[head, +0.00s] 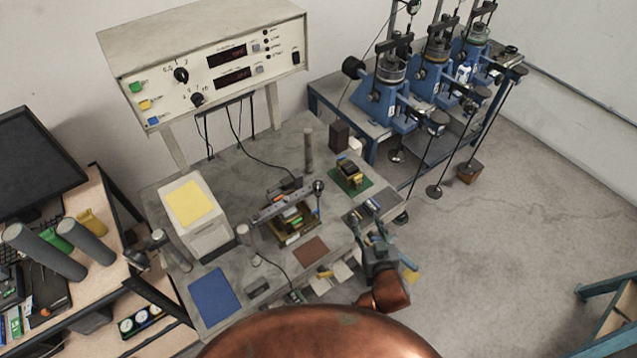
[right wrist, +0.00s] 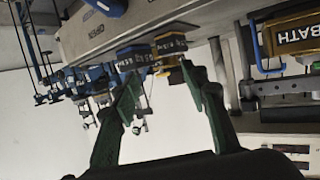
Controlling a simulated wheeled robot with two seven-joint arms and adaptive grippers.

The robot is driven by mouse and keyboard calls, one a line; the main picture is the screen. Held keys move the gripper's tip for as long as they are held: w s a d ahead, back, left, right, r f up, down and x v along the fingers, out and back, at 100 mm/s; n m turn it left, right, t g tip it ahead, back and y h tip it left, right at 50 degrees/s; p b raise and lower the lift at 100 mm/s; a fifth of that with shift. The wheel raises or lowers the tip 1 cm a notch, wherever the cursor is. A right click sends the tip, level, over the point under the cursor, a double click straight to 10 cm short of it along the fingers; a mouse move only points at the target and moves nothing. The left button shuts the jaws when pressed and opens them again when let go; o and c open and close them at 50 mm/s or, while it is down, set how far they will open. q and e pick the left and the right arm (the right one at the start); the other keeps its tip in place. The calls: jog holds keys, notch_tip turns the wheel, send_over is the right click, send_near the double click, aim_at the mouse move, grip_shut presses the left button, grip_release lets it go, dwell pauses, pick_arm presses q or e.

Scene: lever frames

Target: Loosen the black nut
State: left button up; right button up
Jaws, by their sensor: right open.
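My right gripper (head: 374,234) is at the right front edge of the grey workbench in the head view, its fingers pointing away from me. In the right wrist view its two green fingers (right wrist: 157,85) stand apart with nothing between them. A small lever device (head: 290,213) stands in the middle of the bench, left of the gripper and apart from it. A round black knob (head: 318,186) sits at its upper right end; I cannot tell whether this is the black nut. My left gripper is not in view.
A white box with a yellow top (head: 197,215) stands at the bench's left. A blue mat (head: 214,296) lies at the front. A cream instrument box (head: 210,65) stands behind. Blue lever frames (head: 390,100) stand at the back right. The floor (head: 500,220) at right is mostly clear.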

aim_at(320, 189)
jog(key=a+r+n+t+y, duration=0.1)
jog(key=a+r, duration=0.2)
jog(key=a, duration=0.1)
jog(key=w+a+r+y, duration=0.1)
jog(key=a+r+y, duration=0.1)
jog(key=a+r, duration=0.1)
jog(key=w+a+r+n+t+y, duration=0.1)
jog(key=a+r, duration=0.2)
jog(key=a, duration=0.2)
jog(key=shift+a+r+n+t+y, duration=0.15)
jog(key=shift+a+n+t+y, duration=0.15)
jog(key=shift+a, duration=0.05)
jog(key=x, duration=0.6)
jog(key=shift+p, duration=0.35)
jog(key=shift+w+a, duration=0.3)
jog(key=shift+w, duration=0.3)
jog(key=shift+c, duration=0.3)
grip_shut()
